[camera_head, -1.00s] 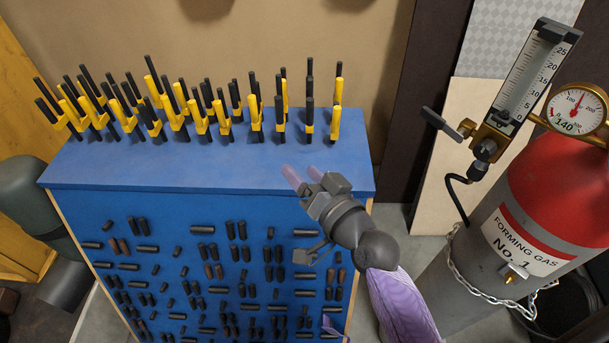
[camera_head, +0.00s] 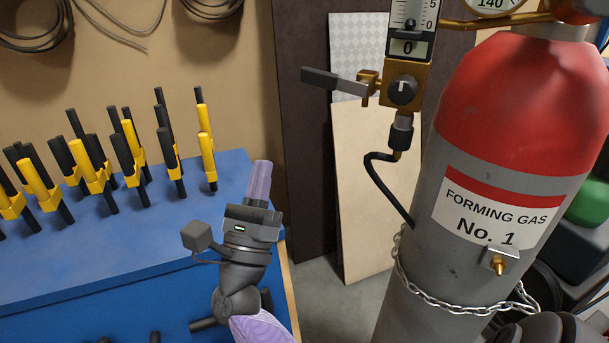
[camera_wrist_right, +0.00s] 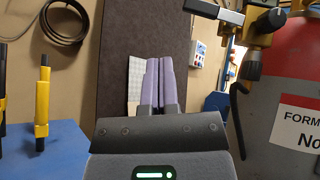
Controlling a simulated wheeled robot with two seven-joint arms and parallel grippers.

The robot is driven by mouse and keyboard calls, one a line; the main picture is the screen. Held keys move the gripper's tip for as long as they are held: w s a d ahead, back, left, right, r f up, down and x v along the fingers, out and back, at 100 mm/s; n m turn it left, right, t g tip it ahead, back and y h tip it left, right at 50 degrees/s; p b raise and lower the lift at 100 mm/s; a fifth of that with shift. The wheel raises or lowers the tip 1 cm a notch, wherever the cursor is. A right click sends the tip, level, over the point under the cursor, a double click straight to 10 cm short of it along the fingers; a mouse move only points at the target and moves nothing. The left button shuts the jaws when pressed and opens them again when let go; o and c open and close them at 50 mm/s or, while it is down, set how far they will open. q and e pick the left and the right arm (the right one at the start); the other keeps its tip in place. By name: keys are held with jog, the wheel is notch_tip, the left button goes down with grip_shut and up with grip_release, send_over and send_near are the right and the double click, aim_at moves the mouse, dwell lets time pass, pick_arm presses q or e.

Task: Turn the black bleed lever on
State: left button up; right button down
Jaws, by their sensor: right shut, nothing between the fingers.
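The black bleed lever (camera_head: 320,77) sticks out to the left from a brass valve block (camera_head: 404,84) below the flowmeter, beside the gas cylinder. Its black grip is on a flat metal arm. In the right wrist view the lever (camera_wrist_right: 201,8) shows at the top, right of the fingers, partly cut off by the frame edge. My right gripper (camera_head: 260,180) is shut and empty, its purple fingers pointing up, below and left of the lever and apart from it. In the right wrist view the closed fingers (camera_wrist_right: 159,84) point away from the camera. My left gripper is not in view.
A red and grey cylinder (camera_head: 515,105) labelled forming gas stands at the right with a chain (camera_head: 460,303) around it. A black hose (camera_head: 378,157) hangs from the valve. A blue cabinet (camera_head: 120,260) carries upright black and yellow tools. Free space lies between cabinet and cylinder.

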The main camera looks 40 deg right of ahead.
notch_tip(320, 180, down, 3)
jog(key=d+m+g+h+b, duration=0.1)
jog(key=m+g+h+b, duration=0.15)
jog(key=m+g, duration=0.3)
jog(key=m+g+h+p, duration=0.1)
jog(key=m+g+p, duration=0.2)
jog(key=m+p, duration=0.2)
send_near(336, 81)
jog(key=w+d, duration=0.5)
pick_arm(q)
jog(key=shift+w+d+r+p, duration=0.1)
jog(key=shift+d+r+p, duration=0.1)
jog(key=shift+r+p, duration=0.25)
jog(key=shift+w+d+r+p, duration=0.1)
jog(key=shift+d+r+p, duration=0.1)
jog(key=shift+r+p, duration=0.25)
pick_arm(e)
jog(key=r, duration=0.3)
jog(key=shift+s+n+t, duration=0.2)
jog(key=shift+n+t, duration=0.05)
jog(key=shift+n, duration=0.1)
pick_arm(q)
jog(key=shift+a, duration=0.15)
